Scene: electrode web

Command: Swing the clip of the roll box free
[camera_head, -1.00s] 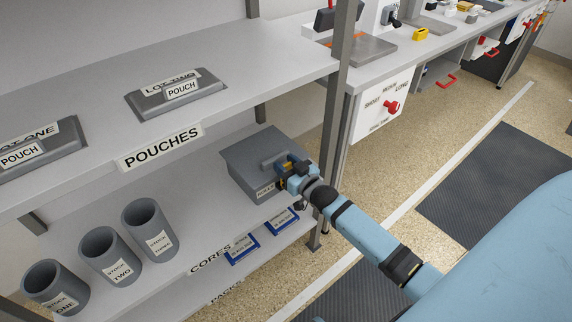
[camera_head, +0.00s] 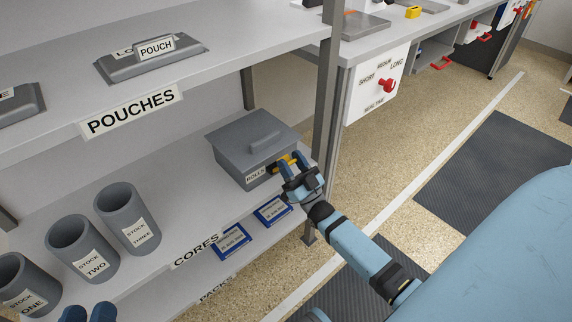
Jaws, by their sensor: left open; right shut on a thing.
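The yellow clip (camera_head: 285,162) is at the box's front right edge. My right gripper (camera_head: 292,167) is shut on the clip, its fingers partly hiding it. I cannot tell how far the clip is swung.
Grey stock cups (camera_head: 128,218) stand left on the same shelf. Blue-framed packs (camera_head: 272,211) lie on the shelf below. A shelf post (camera_head: 324,120) rises just right of the box. The POUCHES shelf (camera_head: 210,60) overhangs behind and above.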

